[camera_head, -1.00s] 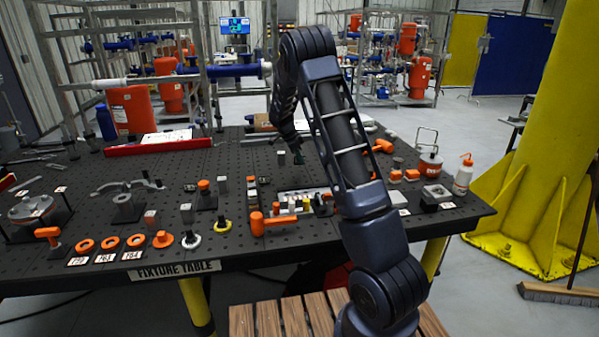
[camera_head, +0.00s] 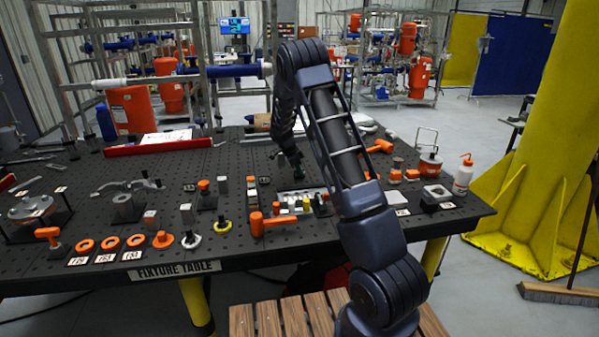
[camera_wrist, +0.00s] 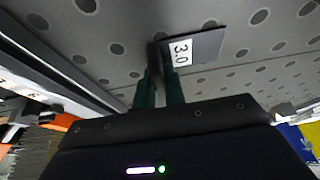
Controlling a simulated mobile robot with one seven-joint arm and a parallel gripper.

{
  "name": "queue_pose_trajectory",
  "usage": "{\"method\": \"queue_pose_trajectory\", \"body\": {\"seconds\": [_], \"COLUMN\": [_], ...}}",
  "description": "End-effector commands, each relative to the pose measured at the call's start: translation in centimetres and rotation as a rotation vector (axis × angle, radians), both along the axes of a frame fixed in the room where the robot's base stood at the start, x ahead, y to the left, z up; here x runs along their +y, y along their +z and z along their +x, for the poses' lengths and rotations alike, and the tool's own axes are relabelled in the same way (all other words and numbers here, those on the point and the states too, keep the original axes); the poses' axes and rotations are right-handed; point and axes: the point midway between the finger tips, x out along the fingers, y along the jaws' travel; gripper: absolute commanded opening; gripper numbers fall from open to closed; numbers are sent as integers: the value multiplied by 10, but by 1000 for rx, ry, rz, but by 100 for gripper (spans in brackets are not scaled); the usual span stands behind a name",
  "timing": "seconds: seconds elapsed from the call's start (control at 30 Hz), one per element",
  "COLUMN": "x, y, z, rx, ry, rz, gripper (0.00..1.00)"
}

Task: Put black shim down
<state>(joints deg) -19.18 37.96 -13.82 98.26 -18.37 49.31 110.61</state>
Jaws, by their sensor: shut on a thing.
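My gripper (camera_head: 298,172) is low over the fixture table (camera_head: 235,165), by the back edge of a light tray of small parts (camera_head: 290,197). In the wrist view its two green fingers (camera_wrist: 159,88) are close together, shut on a narrow dark piece, the black shim (camera_wrist: 154,56). A flat dark plate with a white "3.0" label (camera_wrist: 205,46) shows right beside the shim. I cannot tell whether the plate is joined to it. Whether the shim touches the table is unclear. In the head view the shim is too small to make out.
An orange-handled tool (camera_head: 268,222) lies in front of the tray. Grey and black blocks (camera_head: 252,186) stand to the left. An orange tool (camera_head: 381,146) and a white bottle (camera_head: 463,175) are to the right. Bare perforated tabletop lies behind and left of the gripper.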

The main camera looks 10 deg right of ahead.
Motion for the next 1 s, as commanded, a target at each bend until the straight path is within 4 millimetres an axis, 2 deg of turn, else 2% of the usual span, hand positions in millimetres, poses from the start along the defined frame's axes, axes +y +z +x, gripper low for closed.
{"method": "queue_pose_trajectory", "body": {"seconds": [0.03, 0.07, 0.17, 0.57, 0.77, 1.0], "x": [0, 0, 0, 2, 14, 31], "y": [-2, -2, -1, 4, 32, 75], "z": [0, 0, 0, 0, 1, 1], "rx": [0, 0, 0, -1, -4, -2], "ry": [0, 0, 0, 0, 3, 2], "rz": [0, 0, 0, 0, 1, 0], "gripper": [0, 13, 33, 33, 33, 33]}}
